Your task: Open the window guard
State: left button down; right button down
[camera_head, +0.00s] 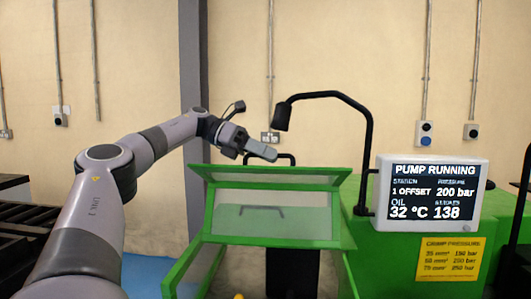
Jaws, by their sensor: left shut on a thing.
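The window guard (272,214) is a clear panel in a green frame on the green machine, in the middle of the head view. Its upper part is a narrower, angled clear strip along the top edge. A black arched handle (291,157) stands at the top of the guard. My left gripper (266,153) reaches in from the left and is shut on the handle, whose left part it hides. My right gripper is out of view.
A black bent lamp arm (369,125) rises just right of the gripper. A screen (427,192) reading "PUMP RUNNING" and a yellow pressure label (450,259) are on the right. A grey column (192,60) stands behind my left arm. Black rollers (25,228) lie at the far left.

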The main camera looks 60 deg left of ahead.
pick_arm(q)
jog(key=shift+a+f, duration=0.1)
jog(key=shift+f, duration=0.35)
jog(key=c, duration=1.3)
grip_release()
jog(key=shift+o, duration=0.7)
jog(key=shift+w+a, duration=0.15)
jog(key=shift+r, duration=0.15)
jog(key=shift+v, duration=2.35)
jog(key=shift+s+a+r, duration=0.15)
jog(key=shift+s+a, duration=0.2)
jog(key=shift+a, duration=0.15)
jog(key=shift+s+a+r, duration=0.2)
jog(key=shift+s+a, duration=0.05)
jog(key=shift+s, duration=0.1)
